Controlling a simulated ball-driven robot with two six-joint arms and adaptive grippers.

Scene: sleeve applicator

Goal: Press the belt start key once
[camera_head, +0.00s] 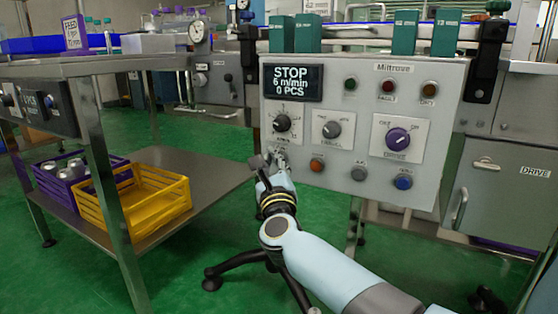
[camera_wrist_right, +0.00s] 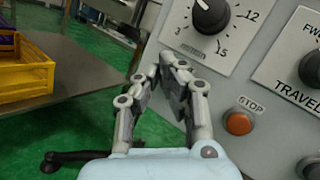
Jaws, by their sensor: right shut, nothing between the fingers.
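The grey control panel (camera_head: 345,110) faces me, with a dark display (camera_head: 293,82) reading STOP, 6 m/min, 0 PCS. My right gripper (camera_head: 262,165) is shut and empty, in front of the panel's lower left corner; it also shows in the right wrist view (camera_wrist_right: 172,68). The orange stop key (camera_wrist_right: 238,123), labelled STOP, is right of the fingers; it also shows in the head view (camera_head: 317,165). I see no belt start key; the spot left of the stop key is covered by the gripper. I cannot tell whether the fingertips touch the panel. My left gripper is out of view.
A speed dial (camera_head: 282,123), a travel knob (camera_head: 332,129) and a purple knob (camera_head: 398,139) sit above the lower keys. A grey key (camera_head: 358,173) and a blue key (camera_head: 402,182) are further right. A yellow crate (camera_head: 150,195) stands on the left shelf.

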